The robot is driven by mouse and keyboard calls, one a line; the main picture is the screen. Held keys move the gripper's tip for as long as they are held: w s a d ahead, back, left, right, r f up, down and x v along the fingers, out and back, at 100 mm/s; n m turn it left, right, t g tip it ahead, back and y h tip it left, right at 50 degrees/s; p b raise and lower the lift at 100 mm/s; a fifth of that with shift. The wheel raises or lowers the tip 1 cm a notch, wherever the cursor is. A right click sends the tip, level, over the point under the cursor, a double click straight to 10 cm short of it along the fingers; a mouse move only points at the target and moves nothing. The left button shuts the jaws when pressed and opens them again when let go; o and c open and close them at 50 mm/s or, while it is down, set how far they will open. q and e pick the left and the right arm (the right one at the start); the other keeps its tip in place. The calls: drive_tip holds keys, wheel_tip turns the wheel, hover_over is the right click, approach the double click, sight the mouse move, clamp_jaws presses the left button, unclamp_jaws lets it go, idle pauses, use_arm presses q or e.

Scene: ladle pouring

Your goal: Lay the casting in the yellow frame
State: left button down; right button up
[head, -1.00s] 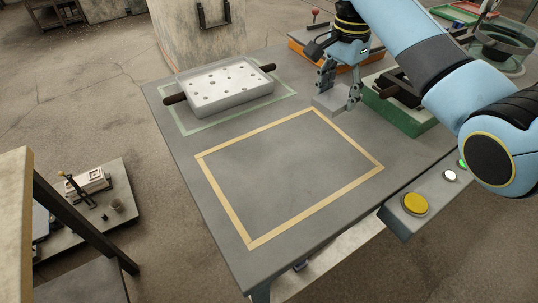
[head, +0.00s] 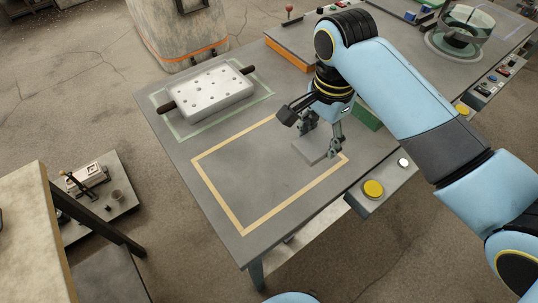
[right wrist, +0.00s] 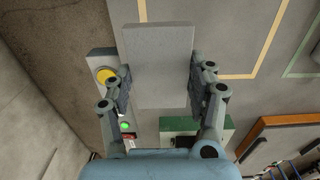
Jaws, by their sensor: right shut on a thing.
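The casting is a flat grey block (head: 308,150), also large in the right wrist view (right wrist: 157,65). My right gripper (head: 322,140) is shut on it, one finger on each side, as the right wrist view (right wrist: 157,92) shows. The yellow frame (head: 215,206) is a taped outline on the grey table. In the head view the casting appears over the frame's far right part, near its right corner. I cannot tell the exact gap between casting and table. My gripper hides part of the frame's far right edge. My left gripper is not in view.
A pale perforated mould (head: 212,93) with dark handles lies inside a green outline (head: 181,132) at the back left. A green box (head: 367,118) stands behind my right gripper. A yellow button (head: 373,188) is beyond the table's right edge. The frame's left and middle are clear.

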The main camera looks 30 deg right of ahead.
hover_over(267, 175)
wheel_tip(267, 175, down, 6)
drive_tip(key=shift+f, duration=2.2)
drive_tip(key=o, duration=1.4)
drive_tip(key=shift+f, duration=0.1)
wheel_tip(267, 175, up, 12)
drive_tip(key=shift+r+p, duration=0.15)
drive_tip(key=shift+p, duration=0.3)
